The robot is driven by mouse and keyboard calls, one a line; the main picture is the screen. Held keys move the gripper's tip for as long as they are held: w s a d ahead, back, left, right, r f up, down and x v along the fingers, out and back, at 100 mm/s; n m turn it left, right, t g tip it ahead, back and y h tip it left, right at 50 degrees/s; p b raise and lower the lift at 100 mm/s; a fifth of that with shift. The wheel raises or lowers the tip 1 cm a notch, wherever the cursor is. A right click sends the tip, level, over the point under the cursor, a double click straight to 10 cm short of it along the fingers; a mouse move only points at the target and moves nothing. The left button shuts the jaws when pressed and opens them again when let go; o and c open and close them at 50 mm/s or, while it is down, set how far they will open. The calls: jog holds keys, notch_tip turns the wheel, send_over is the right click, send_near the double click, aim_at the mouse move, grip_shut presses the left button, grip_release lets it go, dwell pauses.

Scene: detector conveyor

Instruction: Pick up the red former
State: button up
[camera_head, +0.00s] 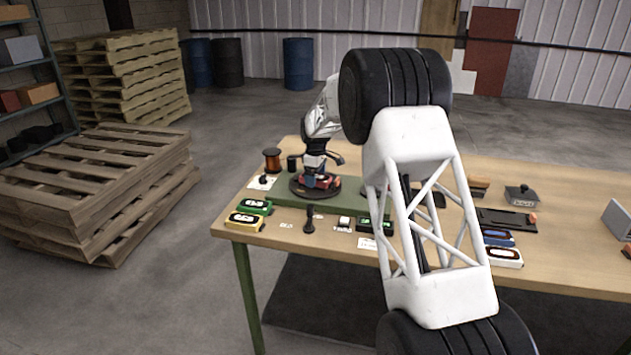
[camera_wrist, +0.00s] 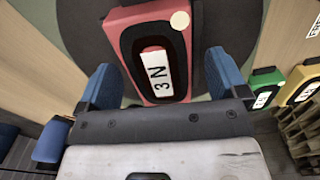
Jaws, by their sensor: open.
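The red former (camera_wrist: 145,25) is a red block with a black oval ring around a white label and a pale round spot at one corner. In the wrist view it lies between the two blue fingers of my gripper (camera_wrist: 161,78), with a visible gap on each side. In the head view the former (camera_head: 325,183) lies on a dark round plate (camera_head: 298,187), and my gripper (camera_head: 316,170) is right above it, partly hiding it. My gripper is open; whether the fingertips have reached the former's height is hard to tell.
Green (camera_head: 255,206) and yellow (camera_head: 245,221) formers lie at the table's front left. A copper spool (camera_head: 272,160) and a dark cylinder stand behind the plate. A dark-handled tool (camera_head: 309,219) lies in front. Blue (camera_head: 497,237) and white (camera_head: 503,257) formers lie further right.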

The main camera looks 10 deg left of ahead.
jog(key=c, duration=1.1)
jog(key=shift+r, duration=5)
